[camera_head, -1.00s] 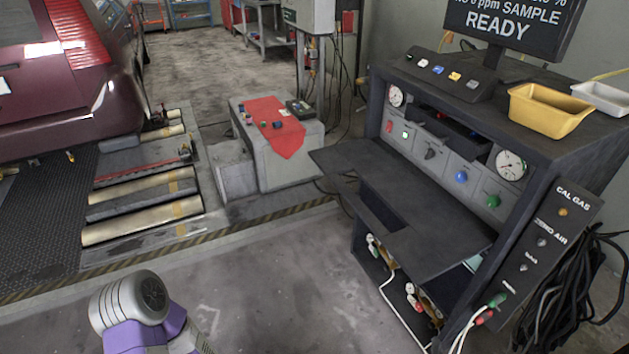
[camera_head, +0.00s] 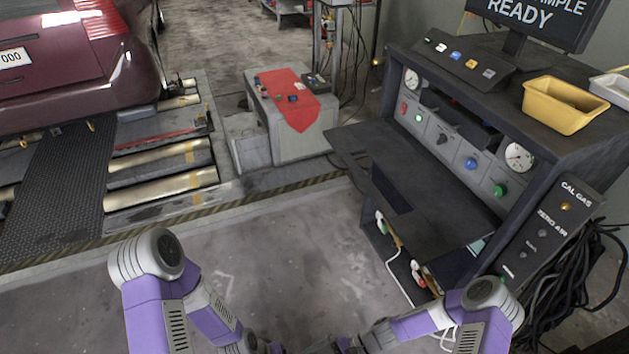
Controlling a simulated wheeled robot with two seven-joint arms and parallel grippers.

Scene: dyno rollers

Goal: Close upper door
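The dark grey cabinet (camera_head: 541,137) stands at the right with its front towards the open floor. Its upper door (camera_head: 440,222) is a dark flat panel that juts out, folded down and open, below the row of gauges and knobs. The compartment above it is exposed. My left arm (camera_head: 160,290) and my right arm (camera_head: 480,320) enter along the bottom edge. Both arms reach down out of the picture, and neither gripper's fingertips show. No part of my arms visibly touches the upper door.
Below the door, an open lower compartment shows hoses and fittings (camera_head: 417,275). A yellow tray (camera_head: 565,105) and a monitor (camera_head: 530,20) stand on top. Black cables (camera_head: 575,265) hang at the right side. A grey box with a red cloth (camera_head: 290,100) stands behind. The floor (camera_head: 300,240) in front is clear.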

